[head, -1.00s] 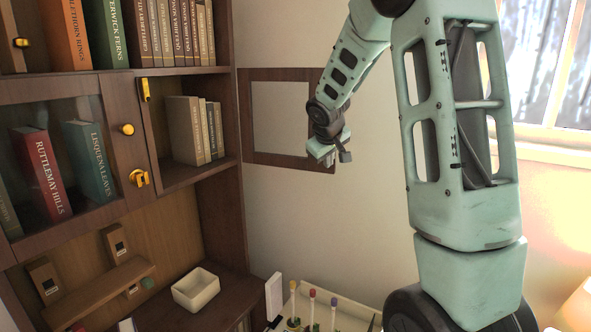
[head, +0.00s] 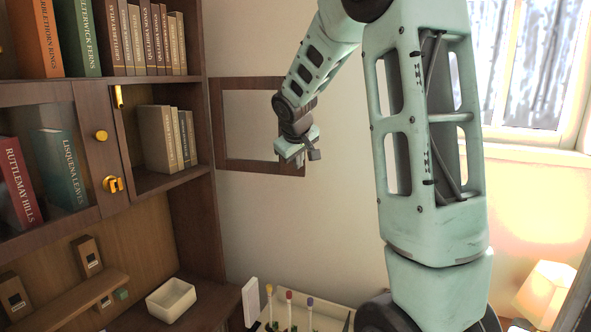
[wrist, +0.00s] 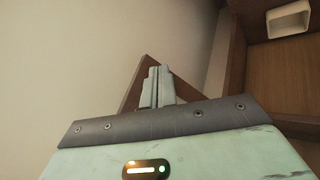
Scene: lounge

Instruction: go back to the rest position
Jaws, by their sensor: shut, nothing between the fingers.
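My gripper (head: 300,158) hangs in the air at the end of my raised arm, in front of the wall and the lower right part of a brown wooden frame (head: 218,130). In the wrist view the gripper's fingers (wrist: 158,84) are together with nothing between them. A corner of the wooden frame (wrist: 130,84) shows behind the fingers there. The gripper appears clear of the shelves.
A wooden bookcase (head: 205,225) with books and a glass door (head: 45,170) fills the left. A white bowl (head: 171,300) stands on its lower surface. A tray (head: 330,318) with several colored-topped sticks is below. A lit lamp (head: 545,290) stands at right.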

